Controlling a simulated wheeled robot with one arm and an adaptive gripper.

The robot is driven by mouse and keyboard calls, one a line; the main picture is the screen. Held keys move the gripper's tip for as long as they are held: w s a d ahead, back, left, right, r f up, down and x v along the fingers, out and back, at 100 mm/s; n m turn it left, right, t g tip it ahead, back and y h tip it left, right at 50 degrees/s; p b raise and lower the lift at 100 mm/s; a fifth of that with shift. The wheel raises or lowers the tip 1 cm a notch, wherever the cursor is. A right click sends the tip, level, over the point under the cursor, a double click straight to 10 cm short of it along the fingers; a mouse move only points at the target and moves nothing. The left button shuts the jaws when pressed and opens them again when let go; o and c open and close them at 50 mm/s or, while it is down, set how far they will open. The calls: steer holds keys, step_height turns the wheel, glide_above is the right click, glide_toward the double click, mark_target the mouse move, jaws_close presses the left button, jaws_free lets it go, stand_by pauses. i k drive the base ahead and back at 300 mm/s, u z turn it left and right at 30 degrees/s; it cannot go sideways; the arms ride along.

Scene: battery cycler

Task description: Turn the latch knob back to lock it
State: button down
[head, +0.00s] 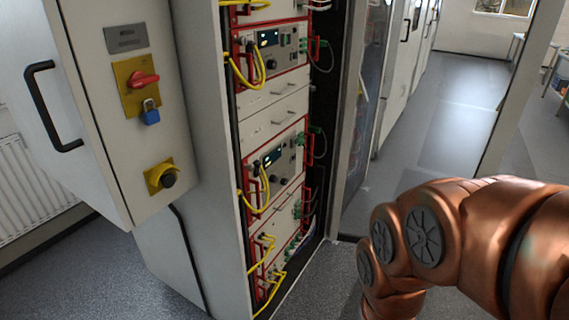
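I cannot tell which of these, if either, is the latch knob. My gripper is not in view; only my copper-coloured arm shows at the lower right, apart from the cabinet.
The panel has a black bar handle (48,108). The open-fronted cabinet holds red-framed cycler units (272,160) with yellow cables (262,185) looping out in front. A framed door (370,90) stands to its right. Grey floor (440,130) is clear beyond my arm.

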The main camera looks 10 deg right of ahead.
mark_target(250, 168)
steer(key=u, duration=0.2)
steer(key=k, duration=0.65)
steer(key=u, duration=0.65)
steer(key=k, duration=0.55)
steer(key=z, duration=0.75)
steer(key=i, duration=1.25)
steer(key=u, duration=0.65)
steer(key=i, duration=0.35)
steer(key=u, duration=0.45)
